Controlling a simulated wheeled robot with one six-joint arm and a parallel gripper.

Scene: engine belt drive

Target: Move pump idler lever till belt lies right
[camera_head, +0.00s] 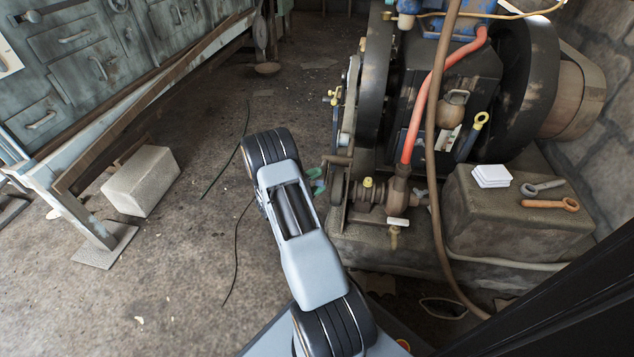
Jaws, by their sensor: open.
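The engine (450,90) stands at the upper right. A narrow pale strip that may be the belt (350,105) runs edge-on along its left side; how it lies on its pulleys cannot be told. A short brown handle (337,160), possibly the idler lever, sticks out left below it. A rusty pump (398,192) sits just below and right. My arm reaches up the middle. Small green and bluish tips just right of its wrist look like my gripper (316,180), open and empty, left of and slightly below the handle, seemingly apart from it. Most of the gripper is hidden behind the arm.
A stone block (480,225) right of the pump carries white pads (491,176) and two wrenches (550,204). A brown hose (436,150) hangs before the engine. A workbench (75,65) and pale block (142,181) stand left. Floor left of my arm is mostly clear, with thin cables.

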